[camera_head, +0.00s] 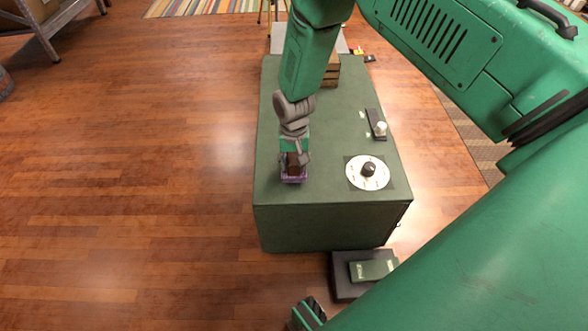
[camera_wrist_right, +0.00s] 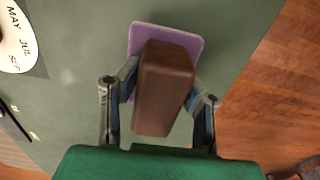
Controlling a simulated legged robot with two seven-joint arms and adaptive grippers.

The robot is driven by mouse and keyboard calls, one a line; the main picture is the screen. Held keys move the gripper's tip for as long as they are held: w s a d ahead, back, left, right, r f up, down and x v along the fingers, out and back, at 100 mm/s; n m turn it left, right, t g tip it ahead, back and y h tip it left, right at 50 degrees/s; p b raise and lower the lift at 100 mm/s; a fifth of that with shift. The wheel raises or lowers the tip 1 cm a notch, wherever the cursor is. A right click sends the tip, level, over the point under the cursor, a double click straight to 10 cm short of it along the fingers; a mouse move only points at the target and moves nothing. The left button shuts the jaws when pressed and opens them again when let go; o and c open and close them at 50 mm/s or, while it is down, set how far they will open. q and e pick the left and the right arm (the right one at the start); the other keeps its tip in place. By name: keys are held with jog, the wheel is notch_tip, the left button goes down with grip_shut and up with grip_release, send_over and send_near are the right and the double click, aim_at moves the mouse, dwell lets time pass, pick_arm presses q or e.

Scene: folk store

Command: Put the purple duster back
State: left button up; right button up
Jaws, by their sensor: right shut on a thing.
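The purple duster has a brown block handle and a flat purple pad. In the wrist view the brown handle (camera_wrist_right: 165,90) stands between my right gripper's fingers, with the purple pad (camera_wrist_right: 148,32) beyond it, over the green top. In the head view the purple pad (camera_head: 293,180) shows at the near left part of the green cabinet top. My right gripper (camera_head: 294,160) is above it, shut on the duster's handle. I cannot tell whether the pad touches the surface.
The green cabinet (camera_head: 325,225) also bears a white dial disc (camera_head: 367,173) with a black knob, a dark strip with a white knob (camera_head: 381,128) and a wooden crate (camera_head: 331,72). A dark pedal (camera_head: 373,270) lies on the floor in front.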

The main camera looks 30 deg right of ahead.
jog(key=shift+f, duration=0.9)
pick_arm(q)
jog(key=shift+f, duration=0.35)
pick_arm(e)
jog(key=shift+d, duration=0.15)
pick_arm(q)
jog(key=shift+d, duration=0.15)
pick_arm(e)
jog(key=shift+d, duration=0.1)
jog(key=o, duration=1.1)
